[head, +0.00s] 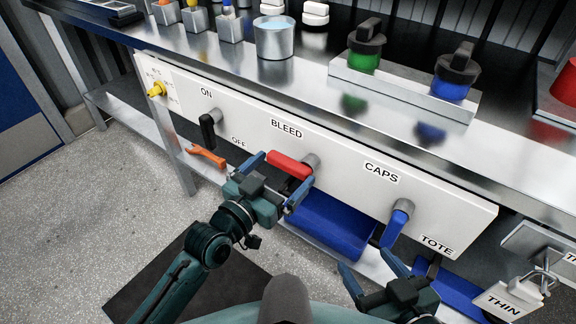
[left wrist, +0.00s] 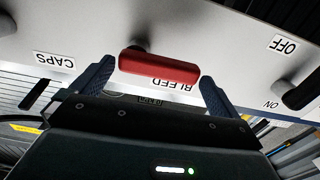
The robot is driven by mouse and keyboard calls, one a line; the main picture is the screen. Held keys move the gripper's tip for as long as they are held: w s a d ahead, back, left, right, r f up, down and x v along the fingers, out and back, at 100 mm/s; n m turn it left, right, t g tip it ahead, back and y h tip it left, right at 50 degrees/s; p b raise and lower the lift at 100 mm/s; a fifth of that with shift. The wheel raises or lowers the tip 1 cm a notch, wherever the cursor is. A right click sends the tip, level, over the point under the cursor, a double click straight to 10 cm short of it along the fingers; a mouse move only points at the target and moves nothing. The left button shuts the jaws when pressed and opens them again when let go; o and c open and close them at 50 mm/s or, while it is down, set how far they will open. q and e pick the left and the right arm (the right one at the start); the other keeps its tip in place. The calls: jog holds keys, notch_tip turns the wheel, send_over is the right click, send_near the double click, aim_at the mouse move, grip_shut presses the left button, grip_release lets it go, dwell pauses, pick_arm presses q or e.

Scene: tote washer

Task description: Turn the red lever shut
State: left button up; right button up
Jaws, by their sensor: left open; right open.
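The red lever (head: 289,166) is on the white panel, below and right of the BLEED label. It points left from its grey pivot (head: 311,161), roughly along the panel. My left gripper (head: 277,178) is open in front of it, one finger near each end of the lever. In the left wrist view the red lever (left wrist: 158,67) lies crosswise between the spread fingers of my left gripper (left wrist: 155,88), with gaps at both sides; whether anything touches is unclear. My right gripper (head: 371,268) is open and empty at the lower right, below the blue lever (head: 396,224).
A black lever (head: 208,132) by ON/OFF and a yellow knob (head: 157,89) sit further left on the panel. A steel counter above holds a metal pot (head: 274,40) and green and blue items. A blue bin (head: 330,226) and orange tool (head: 206,156) lie below.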

aim_at(285, 168)
pick_arm(q)
jog(key=shift+x, duration=1.55)
